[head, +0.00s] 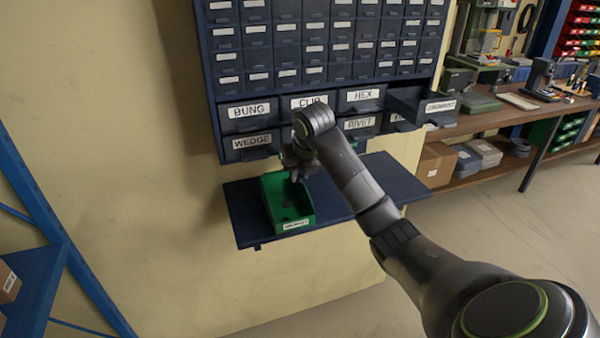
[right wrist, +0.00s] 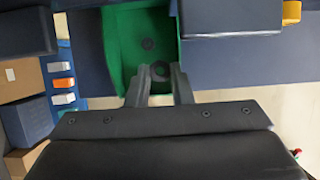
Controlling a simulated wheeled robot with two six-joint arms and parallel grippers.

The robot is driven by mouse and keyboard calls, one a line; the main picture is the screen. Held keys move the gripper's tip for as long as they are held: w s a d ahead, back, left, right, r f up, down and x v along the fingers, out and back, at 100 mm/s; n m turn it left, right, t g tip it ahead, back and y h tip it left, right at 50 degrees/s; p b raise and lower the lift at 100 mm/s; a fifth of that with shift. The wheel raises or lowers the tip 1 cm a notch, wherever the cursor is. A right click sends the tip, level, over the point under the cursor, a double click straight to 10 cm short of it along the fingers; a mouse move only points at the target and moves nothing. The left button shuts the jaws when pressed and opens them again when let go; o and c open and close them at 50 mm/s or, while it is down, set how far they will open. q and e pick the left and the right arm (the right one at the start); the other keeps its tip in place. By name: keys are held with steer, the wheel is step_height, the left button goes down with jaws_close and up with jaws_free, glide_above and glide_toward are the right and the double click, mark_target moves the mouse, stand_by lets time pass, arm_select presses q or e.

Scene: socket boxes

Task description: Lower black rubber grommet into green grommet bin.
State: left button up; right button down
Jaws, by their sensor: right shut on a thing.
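The green grommet bin (head: 268,205) sits on the dark blue shelf below the drawer cabinet, with a white label on its front. My right gripper (head: 298,175) is over the back part of the bin, pointing down. In the right wrist view the gripper (right wrist: 160,72) is shut on a black rubber grommet (right wrist: 160,84), a dark ring between the fingertips, with the green bin (right wrist: 118,45) behind it. Another small dark round thing (right wrist: 147,44) lies on the bin floor. The grommet's exact height above the floor is hard to tell. My left gripper is not in view.
The blue shelf (head: 350,195) has free room right of the bin. The drawer cabinet (head: 270,85) rises behind it, with labelled drawers. One drawer (head: 425,106) stands pulled out at the right. A workbench (head: 500,115) with tools and boxes stands further right.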

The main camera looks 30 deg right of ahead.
steer(key=f+b, duration=0.1)
steer(key=f, duration=0.1)
steer(key=f+b, duration=0.2)
steer(key=shift+s+f+b, duration=0.2)
steer(key=shift+f+b, duration=0.1)
steer(key=shift+f, duration=0.1)
steer(key=shift+b+x, duration=0.5)
steer(key=shift+x, duration=0.35)
steer(key=shift+s, duration=0.1)
steer(key=shift+a, duration=0.1)
steer(key=shift+f+b, duration=0.95)
steer(key=shift+f, duration=0.2)
stand_by(0.4)
